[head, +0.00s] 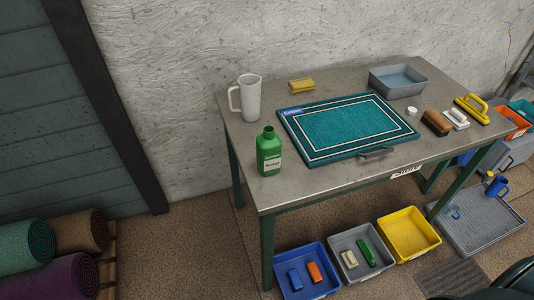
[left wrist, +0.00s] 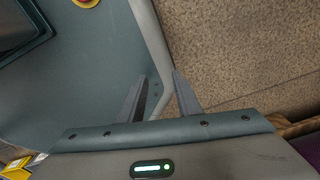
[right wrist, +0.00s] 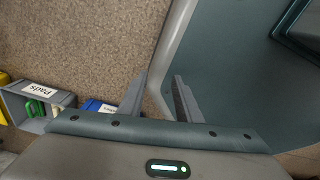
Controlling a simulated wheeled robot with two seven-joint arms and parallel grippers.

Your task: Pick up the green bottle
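The green bottle (head: 269,152) stands upright on the near left part of the grey table, left of the teal rug. It has a white label and an open-looking neck. Neither gripper shows in the head view, and the bottle shows in neither wrist view. My left gripper (left wrist: 160,76) is open and empty in the left wrist view, above the floor and part of my own body. My right gripper (right wrist: 160,76) is open and empty in the right wrist view, also over the floor and my body.
A grey pitcher (head: 249,98) stands behind the bottle. The teal rug (head: 350,127) fills the table's middle, with a dark handled tool (head: 376,153) at its front edge. Brushes and a grey basin (head: 398,82) are at right. Blue (head: 306,272), grey and yellow bins sit below.

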